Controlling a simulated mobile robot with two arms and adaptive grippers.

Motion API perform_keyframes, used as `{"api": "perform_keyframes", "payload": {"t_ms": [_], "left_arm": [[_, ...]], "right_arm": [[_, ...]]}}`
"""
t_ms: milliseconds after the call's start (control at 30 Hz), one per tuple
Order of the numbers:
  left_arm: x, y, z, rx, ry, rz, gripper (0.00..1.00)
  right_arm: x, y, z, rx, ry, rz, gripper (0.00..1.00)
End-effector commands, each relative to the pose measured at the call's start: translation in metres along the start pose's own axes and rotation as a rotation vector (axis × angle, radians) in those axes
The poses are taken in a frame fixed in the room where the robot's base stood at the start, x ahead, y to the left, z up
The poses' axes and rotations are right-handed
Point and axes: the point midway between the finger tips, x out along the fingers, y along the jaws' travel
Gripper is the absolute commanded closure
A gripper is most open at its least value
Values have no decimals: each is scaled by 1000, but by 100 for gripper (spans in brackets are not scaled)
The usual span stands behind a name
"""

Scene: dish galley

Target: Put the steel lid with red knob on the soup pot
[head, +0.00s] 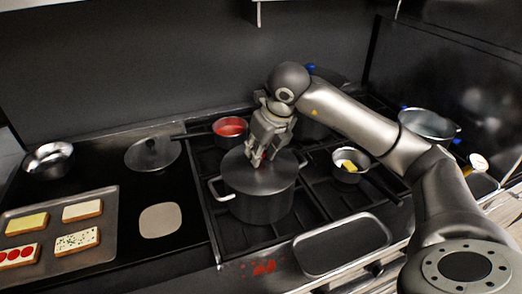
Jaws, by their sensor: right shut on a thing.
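The soup pot (257,207) is a dark steel pot with pale side handles, standing on the stove grate near the middle of the head view. The round steel lid (247,177) lies level across the pot's mouth and covers it. I cannot tell whether its rim touches the pot all round. My right gripper (261,156) reaches down from above and is shut on the lid's red knob, of which only a bit of red shows between the fingers. My left gripper is not in view.
A saucepan with red sauce (230,127) stands behind the pot, and a small pan with yellow food (345,174) stands to the right. Another lid (152,152) lies left. A bread tray (103,247) is front left; an empty tray (343,246) is front right.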

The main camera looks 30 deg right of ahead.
Motion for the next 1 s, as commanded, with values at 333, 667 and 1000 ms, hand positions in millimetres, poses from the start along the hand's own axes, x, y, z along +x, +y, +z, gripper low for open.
{"api": "perform_keyframes", "payload": {"t_ms": [333, 667, 1000], "left_arm": [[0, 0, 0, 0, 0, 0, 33], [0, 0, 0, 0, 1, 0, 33], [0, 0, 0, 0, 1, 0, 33]], "right_arm": [[0, 0, 0, 1, -1, 0, 100], [0, 0, 0, 0, -1, 0, 47], [0, 0, 0, 0, 1, 0, 25]]}}
